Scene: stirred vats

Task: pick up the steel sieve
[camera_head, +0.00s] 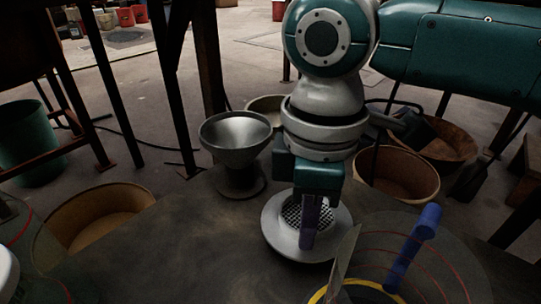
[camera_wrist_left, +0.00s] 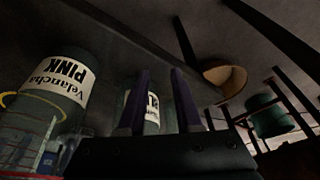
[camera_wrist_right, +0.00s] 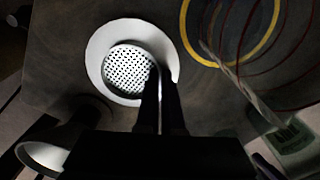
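The steel sieve (camera_head: 280,238) is a pale round dish with a wide rim and a perforated middle, at the table's centre. It also shows in the right wrist view (camera_wrist_right: 98,58). My right gripper (camera_head: 308,238) points down over its front part. In the right wrist view my right fingers (camera_wrist_right: 162,75) are close together at the sieve's edge, with a thin pale strip between them; they look shut on it. Whether the sieve is clear of the table is hard to tell. My left gripper (camera_wrist_left: 160,80) is open and empty, outside the head view.
A steel funnel-shaped vessel (camera_head: 236,135) stands left of the sieve. A yellow-rimmed vat (camera_head: 325,292) with a blue-handled tool (camera_head: 412,245) is close at front right. Basins (camera_head: 397,177) stand beyond the table. The table's left-centre is clear.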

